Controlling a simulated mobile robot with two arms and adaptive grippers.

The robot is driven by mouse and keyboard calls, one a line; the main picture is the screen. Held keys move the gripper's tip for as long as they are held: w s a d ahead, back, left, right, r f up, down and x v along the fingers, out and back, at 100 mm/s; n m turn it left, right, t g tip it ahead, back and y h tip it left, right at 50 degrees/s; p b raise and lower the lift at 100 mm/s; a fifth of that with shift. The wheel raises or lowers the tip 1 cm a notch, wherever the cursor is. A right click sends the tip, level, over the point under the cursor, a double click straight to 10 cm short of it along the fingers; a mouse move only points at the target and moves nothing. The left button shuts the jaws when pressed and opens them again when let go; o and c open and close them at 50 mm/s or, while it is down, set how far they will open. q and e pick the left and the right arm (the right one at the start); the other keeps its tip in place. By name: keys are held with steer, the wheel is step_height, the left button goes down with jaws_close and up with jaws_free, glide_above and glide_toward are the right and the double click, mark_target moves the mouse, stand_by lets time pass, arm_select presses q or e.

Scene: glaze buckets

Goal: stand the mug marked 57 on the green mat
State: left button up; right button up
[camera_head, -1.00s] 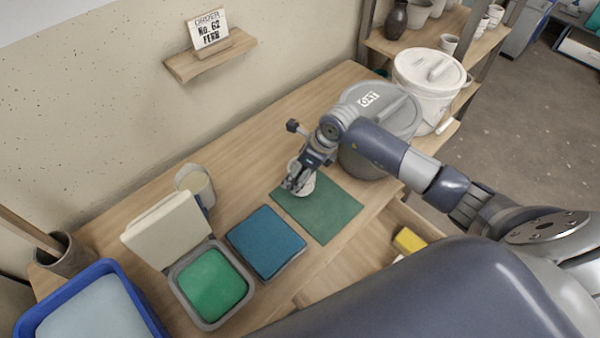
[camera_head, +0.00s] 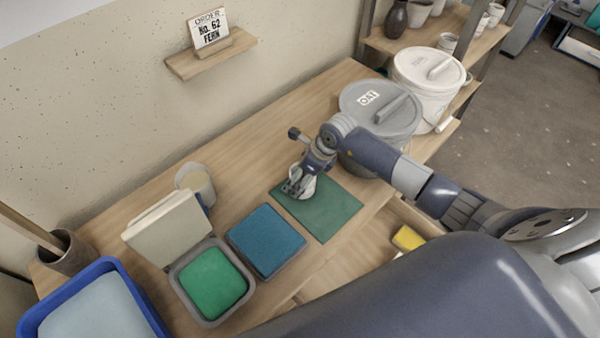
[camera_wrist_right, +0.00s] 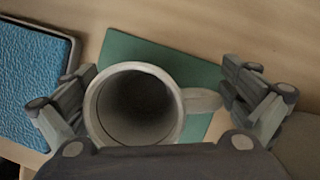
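A pale grey mug (camera_head: 308,187) is at the left corner of the green mat (camera_head: 327,212), partly hidden by my right gripper (camera_head: 297,187). In the right wrist view the mug (camera_wrist_right: 135,105) shows from above with an empty inside, its handle to the right, and the green mat (camera_wrist_right: 165,58) behind it. It looks upright; its base and any number on it are hidden. My right gripper (camera_wrist_right: 158,100) is open around the mug, the left finger close to its wall and the right finger apart, beyond the handle. My left gripper is not in view.
A blue pad (camera_head: 266,241) and an open box with a green pad (camera_head: 212,283) lie left of the mat. A cup-like container (camera_head: 195,184) stands behind them. A grey OAT bucket (camera_head: 385,115) stands right of the mat. An open drawer (camera_head: 352,262) is in front.

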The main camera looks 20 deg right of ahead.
steer(key=shift+r, duration=0.1)
steer(key=v, duration=1.2)
stand_by(0.4)
